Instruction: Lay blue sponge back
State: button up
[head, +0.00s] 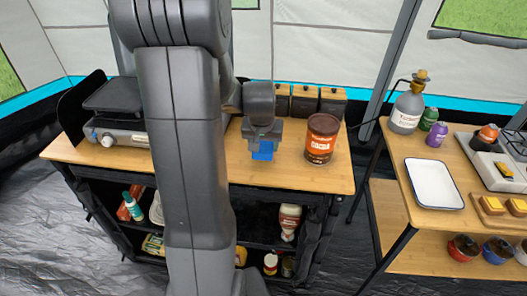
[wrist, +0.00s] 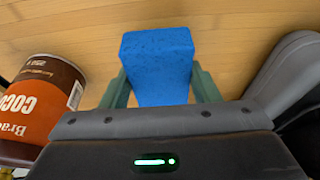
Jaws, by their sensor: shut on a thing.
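The blue sponge (head: 262,150) is between the fingers of my gripper (head: 263,143), over the wooden counter (head: 280,176). In the wrist view the blue sponge (wrist: 157,60) is a plain block gripped between two green fingers, and my gripper (wrist: 158,88) is shut on it. The sponge's far end points at the wooden surface. I cannot tell whether it touches the counter or hangs just above it.
A brown cocoa tin (head: 321,139) stands just right of the sponge; it also shows in the wrist view (wrist: 42,100). Several dark wooden-lidded canisters (head: 304,101) stand behind. A stove (head: 117,112) is at the left. A side table holds a white tray (head: 433,183).

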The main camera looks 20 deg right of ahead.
jog(key=shift+f, duration=1.8)
jog(key=shift+f, duration=0.1)
jog(key=shift+f, duration=0.15)
jog(key=o, duration=0.9)
jog(key=shift+r, duration=0.6)
jog(key=v, duration=1.1)
jog(key=shift+s+a+r, duration=0.1)
jog(key=shift+s+r, duration=0.05)
jog(key=shift+s, duration=0.05)
